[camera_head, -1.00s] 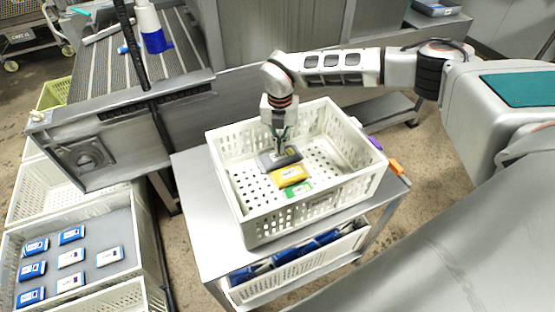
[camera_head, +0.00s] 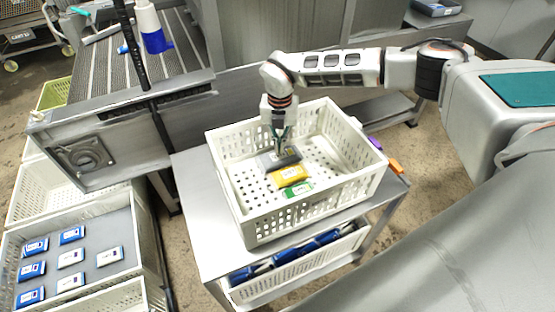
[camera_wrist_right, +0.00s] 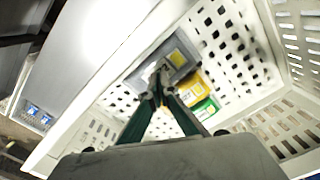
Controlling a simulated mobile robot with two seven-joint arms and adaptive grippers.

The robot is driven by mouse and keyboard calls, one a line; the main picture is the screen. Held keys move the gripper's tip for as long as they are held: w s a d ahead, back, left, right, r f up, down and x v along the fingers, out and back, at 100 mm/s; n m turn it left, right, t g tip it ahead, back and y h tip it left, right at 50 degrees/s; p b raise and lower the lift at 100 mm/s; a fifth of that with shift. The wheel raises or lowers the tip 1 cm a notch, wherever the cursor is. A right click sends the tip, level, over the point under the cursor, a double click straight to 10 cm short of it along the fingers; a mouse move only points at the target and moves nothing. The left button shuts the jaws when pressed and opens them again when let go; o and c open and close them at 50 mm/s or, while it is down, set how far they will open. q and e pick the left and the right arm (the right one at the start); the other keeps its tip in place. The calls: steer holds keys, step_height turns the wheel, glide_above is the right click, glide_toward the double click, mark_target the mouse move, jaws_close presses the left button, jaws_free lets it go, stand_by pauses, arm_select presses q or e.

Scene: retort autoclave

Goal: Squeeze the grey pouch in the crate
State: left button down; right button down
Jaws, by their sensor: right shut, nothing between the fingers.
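The grey pouch (camera_head: 272,161) lies flat on the floor of the white perforated crate (camera_head: 245,215), toward its far left part. My right gripper (camera_head: 279,150) reaches down into the crate with its fingertips at the grey pouch. In the right wrist view the fingertips (camera_wrist_right: 159,72) are together over the grey pouch (camera_wrist_right: 178,55), with nothing between them. Whether they press on the pouch or hover just above it, I cannot tell. A yellow pouch (camera_head: 290,177) and a green pouch (camera_head: 298,189) lie beside the grey one. My left gripper is not in view.
The crate stands on a metal cart (camera_head: 195,200) with a lower crate (camera_head: 300,262) of blue packs under it. A grey-lined crate (camera_head: 95,235) with several blue and white packs is at lower left. A conveyor (camera_head: 105,70) runs behind. The crate's right side is empty.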

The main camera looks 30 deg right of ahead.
steer(key=shift+f, duration=1)
steer(key=shift+s+f, duration=0.1)
steer(key=shift+f, duration=0.1)
stand_by(0.5)
steer(key=shift+s+f, duration=0.2)
steer(key=shift+f, duration=0.05)
stand_by(1.1)
steer(key=shift+w+r+p, duration=0.2)
steer(key=shift+r+p, duration=0.45)
steer(key=shift+r, duration=0.25)
steer(key=shift+w+r+p, duration=0.1)
steer(key=shift+r+p, duration=0.85)
steer(key=shift+r, duration=0.5)
steer(key=shift+r+p, duration=1.2)
steer(key=shift+r, duration=0.35)
steer(key=shift+r+p, duration=0.35)
